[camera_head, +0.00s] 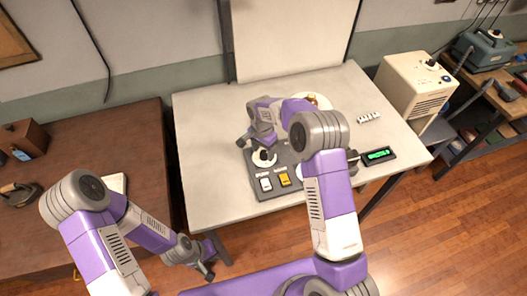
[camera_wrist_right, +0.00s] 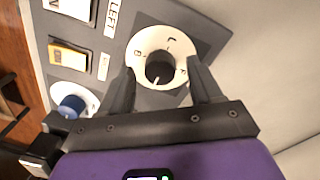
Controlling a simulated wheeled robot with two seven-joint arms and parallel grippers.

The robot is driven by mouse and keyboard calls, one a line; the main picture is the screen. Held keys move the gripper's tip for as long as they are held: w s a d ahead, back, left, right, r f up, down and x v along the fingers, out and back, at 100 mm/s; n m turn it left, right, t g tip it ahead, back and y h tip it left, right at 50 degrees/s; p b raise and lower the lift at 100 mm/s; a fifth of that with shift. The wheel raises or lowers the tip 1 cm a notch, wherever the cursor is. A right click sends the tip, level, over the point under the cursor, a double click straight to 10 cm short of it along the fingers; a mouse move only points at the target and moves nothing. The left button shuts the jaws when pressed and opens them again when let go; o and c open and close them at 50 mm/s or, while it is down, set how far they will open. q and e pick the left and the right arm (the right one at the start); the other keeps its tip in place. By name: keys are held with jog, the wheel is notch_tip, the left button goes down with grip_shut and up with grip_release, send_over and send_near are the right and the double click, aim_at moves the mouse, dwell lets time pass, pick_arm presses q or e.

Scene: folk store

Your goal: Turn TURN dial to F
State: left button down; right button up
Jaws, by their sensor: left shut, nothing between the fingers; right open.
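A round white dial (camera_wrist_right: 146,42) with a black knob (camera_wrist_right: 159,68) is on the grey panel, between the fingers of my right gripper (camera_wrist_right: 161,80) in the right wrist view. The fingers are open on either side of the knob; contact cannot be told. Letters such as L and B show on the dial; a small light mark is on the knob's lower edge. In the head view the dial (camera_head: 264,158) is at the panel's upper left, below my right gripper (camera_head: 250,142). My left gripper (camera_head: 207,270) is shut and empty, low beside the table.
The grey panel (camera_head: 258,194) also has a white switch (camera_head: 265,184) and a yellow switch (camera_head: 284,180). A blue knob (camera_wrist_right: 72,104) shows in the wrist view. A green-lit display (camera_head: 379,155) is right of the panel. The table's left part is clear.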

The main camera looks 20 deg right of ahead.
jog(key=shift+f, duration=0.45)
jog(key=shift+c, duration=0.4)
jog(key=c, duration=1)
jog(key=shift+o, duration=0.2)
jog(key=shift+n, duration=0.3)
